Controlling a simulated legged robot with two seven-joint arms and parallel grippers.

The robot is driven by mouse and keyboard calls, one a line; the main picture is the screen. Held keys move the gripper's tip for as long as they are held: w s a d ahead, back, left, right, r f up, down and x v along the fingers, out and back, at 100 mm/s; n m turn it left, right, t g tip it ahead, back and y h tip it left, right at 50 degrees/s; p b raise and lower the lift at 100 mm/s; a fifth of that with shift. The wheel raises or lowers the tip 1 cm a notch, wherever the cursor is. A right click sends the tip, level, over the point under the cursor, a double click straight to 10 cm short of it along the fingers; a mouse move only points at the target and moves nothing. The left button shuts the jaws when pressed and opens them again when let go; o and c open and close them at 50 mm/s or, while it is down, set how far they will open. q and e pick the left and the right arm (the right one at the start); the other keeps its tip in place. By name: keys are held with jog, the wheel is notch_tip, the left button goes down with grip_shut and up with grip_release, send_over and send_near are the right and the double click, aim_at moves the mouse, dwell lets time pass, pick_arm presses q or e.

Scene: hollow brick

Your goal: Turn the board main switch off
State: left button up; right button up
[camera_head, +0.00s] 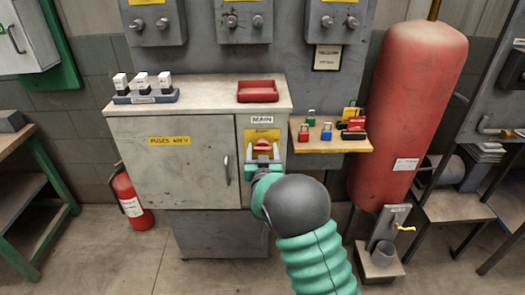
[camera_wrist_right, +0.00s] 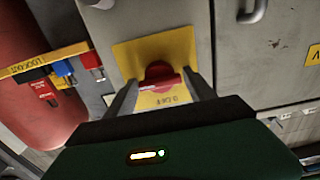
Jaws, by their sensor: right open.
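The board main switch is a red rotary knob (camera_head: 263,143) on a yellow plate (camera_head: 262,134), below a "MAIN" label (camera_head: 262,120) on the grey cabinet. Its bar looks roughly horizontal in the head view. My right gripper (camera_head: 262,158) is open in front of the switch, just below it in the head view. In the right wrist view the red knob (camera_wrist_right: 159,75) shows between the two fingers of the right gripper (camera_wrist_right: 160,88), one on each side. I cannot tell whether they touch it. The small lettering on the plate is not readable. My left gripper is not in view.
A wooden shelf (camera_head: 346,146) with several coloured padlocks juts out just right of the switch. The cabinet door handle (camera_head: 227,168) is to the left. A red tray (camera_head: 258,97) and a fuse rack (camera_head: 145,98) stand on the cabinet. A red tank (camera_head: 408,100) stands at right.

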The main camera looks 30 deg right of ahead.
jog(key=shift+a+r, duration=0.1)
jog(key=shift+a, duration=0.05)
jog(key=shift+c, duration=0.4)
jog(key=c, duration=1)
jog(key=n+p, duration=0.1)
jog(key=n, duration=0.3)
jog(key=shift+n+p, duration=0.3)
jog(key=shift+p, duration=0.05)
jog(key=n+p, duration=0.1)
jog(key=n, duration=0.3)
jog(key=shift+a+p, duration=0.1)
jog(key=shift+p, duration=0.25)
jog(key=n+p, duration=0.1)
jog(key=n, duration=0.4)
jog(key=shift+w+a+p, duration=0.1)
jog(key=shift+p, duration=0.25)
jog(key=shift+f+n+p, duration=0.2)
jog(key=shift+n+p, duration=0.1)
jog(key=shift+n, duration=0.8)
jog(key=shift+f+n+p, duration=0.15)
jog(key=shift+n+p, duration=0.1)
jog(key=shift+n, duration=0.85)
